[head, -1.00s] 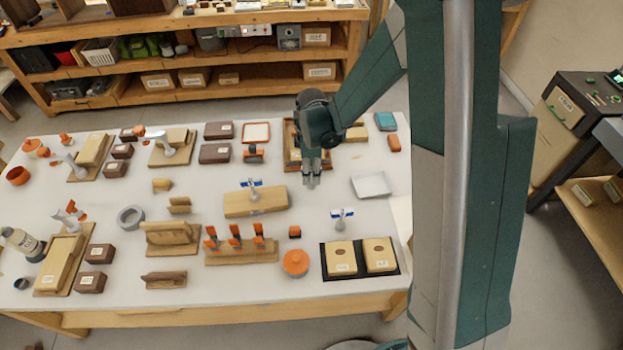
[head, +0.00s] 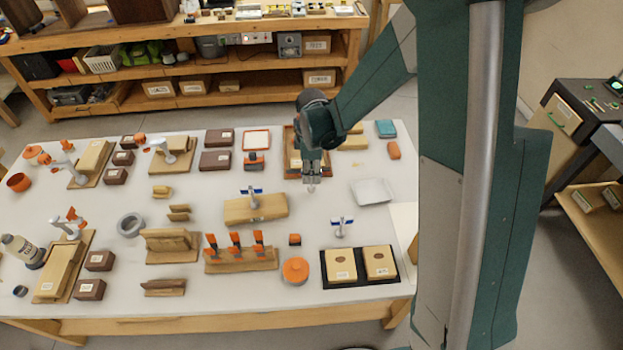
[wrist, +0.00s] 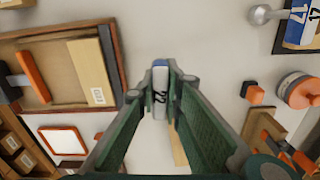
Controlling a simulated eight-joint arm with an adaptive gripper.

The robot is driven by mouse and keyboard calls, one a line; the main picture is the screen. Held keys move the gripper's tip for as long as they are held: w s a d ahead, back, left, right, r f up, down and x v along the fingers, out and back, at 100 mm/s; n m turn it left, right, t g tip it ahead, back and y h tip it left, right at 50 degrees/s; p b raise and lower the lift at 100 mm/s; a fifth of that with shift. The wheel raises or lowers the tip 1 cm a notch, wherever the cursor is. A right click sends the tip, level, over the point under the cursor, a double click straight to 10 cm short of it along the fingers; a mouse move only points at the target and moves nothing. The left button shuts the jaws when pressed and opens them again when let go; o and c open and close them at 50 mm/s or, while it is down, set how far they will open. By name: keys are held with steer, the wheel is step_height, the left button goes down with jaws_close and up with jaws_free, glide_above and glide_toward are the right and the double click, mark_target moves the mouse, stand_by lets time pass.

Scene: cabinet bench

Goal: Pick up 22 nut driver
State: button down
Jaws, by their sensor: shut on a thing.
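The 22 nut driver (wrist: 160,88) shows in the wrist view as a narrow blue-and-white piece marked "22". It sits between the fingertips of my gripper (wrist: 160,82), which is shut on it. In the head view my gripper (head: 312,183) points down over the back right part of the table, in front of a wooden tray. Only a small pale tip shows below the fingers there, and the rest of the driver is hidden. I cannot tell whether it touches the table.
A framed wooden tray (wrist: 118,65) lies close behind my gripper. A white dish (head: 373,190) is to the right. Other blue-and-white labelled tools stand on a wooden block (head: 270,208) and near the black-framed boxes (head: 341,262). Some bare white table lies around my gripper.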

steer(key=shift+r+p, duration=0.35)
steer(key=shift+r, duration=3.4)
steer(key=shift+d, duration=0.1)
